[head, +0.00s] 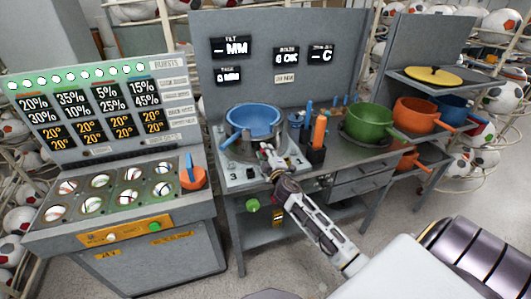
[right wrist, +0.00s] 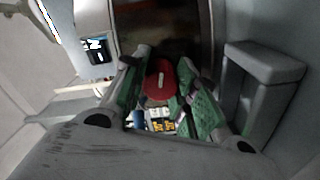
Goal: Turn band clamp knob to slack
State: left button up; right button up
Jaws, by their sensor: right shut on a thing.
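The red knob with a pale line across its face (right wrist: 158,80) shows in the right wrist view, between the green-padded fingers of my right gripper (right wrist: 165,88). The right gripper is shut on the knob. In the head view my right gripper (head: 267,152) is at the front of the grey press (head: 238,142), which holds a blue bowl (head: 254,119). There the gripper hides most of the knob. My left gripper is not in view.
A control console (head: 115,205) with lit panels stands at the left. An orange screwdriver (head: 319,130) stands in a dark holder right of the gripper. A green pot (head: 369,122) and an orange pot (head: 415,113) are farther right. Ball racks surround the bench.

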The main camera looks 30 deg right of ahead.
jog(key=shift+n, duration=1.3)
jog(key=o, duration=1)
jog(key=shift+a, duration=0.1)
jog(key=shift+f, duration=0.1)
jog(key=shift+m, duration=0.3)
